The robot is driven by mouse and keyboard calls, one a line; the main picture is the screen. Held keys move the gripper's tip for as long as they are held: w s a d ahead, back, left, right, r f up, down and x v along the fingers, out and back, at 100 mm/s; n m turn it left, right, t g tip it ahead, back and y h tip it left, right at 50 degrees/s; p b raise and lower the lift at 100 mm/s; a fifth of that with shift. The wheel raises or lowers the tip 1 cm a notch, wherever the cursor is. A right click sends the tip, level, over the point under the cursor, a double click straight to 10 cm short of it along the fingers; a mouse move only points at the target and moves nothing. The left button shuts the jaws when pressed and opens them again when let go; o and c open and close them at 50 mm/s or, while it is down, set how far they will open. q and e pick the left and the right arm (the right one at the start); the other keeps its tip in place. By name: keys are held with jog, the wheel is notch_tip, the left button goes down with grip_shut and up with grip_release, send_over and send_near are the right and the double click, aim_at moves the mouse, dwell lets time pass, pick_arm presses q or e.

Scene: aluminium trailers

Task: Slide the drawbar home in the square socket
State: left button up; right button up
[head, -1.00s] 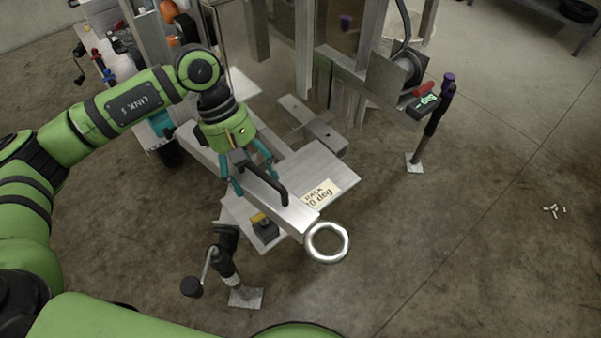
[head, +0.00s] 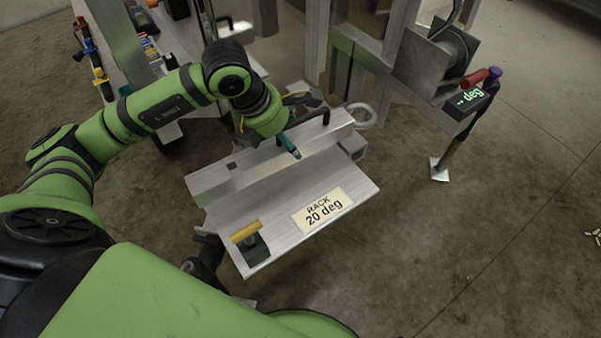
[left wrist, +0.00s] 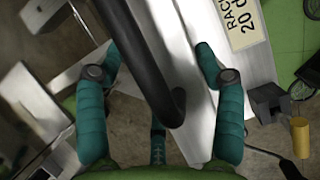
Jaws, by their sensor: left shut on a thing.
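The drawbar (head: 245,168) is a square aluminium bar with a steel ring (head: 362,117) at its right end and a black handle on top. My left gripper (head: 287,145) is over the bar, shut on it. In the left wrist view the teal fingers (left wrist: 160,100) stand on either side of the bar and the black handle (left wrist: 145,65) passes between them. The bar lies across or just above the plate labelled "RACK 20 deg" (head: 323,211); contact is unclear. A square tube end (head: 353,147) shows below the ring; whether it is the socket is unclear.
A trailer frame (head: 340,65) with a winch (head: 435,60) stands behind. A jack stand with a small display (head: 470,98) is at the right. A yellow-topped block (head: 246,232) sits on the plate's front left corner.

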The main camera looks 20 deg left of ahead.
pick_arm(q)
jog(key=shift+w+n, duration=0.3)
jog(key=shift+w, duration=0.1)
jog(key=shift+f+b, duration=0.55)
jog(key=shift+f, duration=4.3)
jog(key=o, duration=1.7)
jog(key=shift+s+f, duration=0.1)
jog(key=shift+s, duration=0.1)
jog(key=shift+f, duration=0.15)
jog(key=shift+v, duration=3.5)
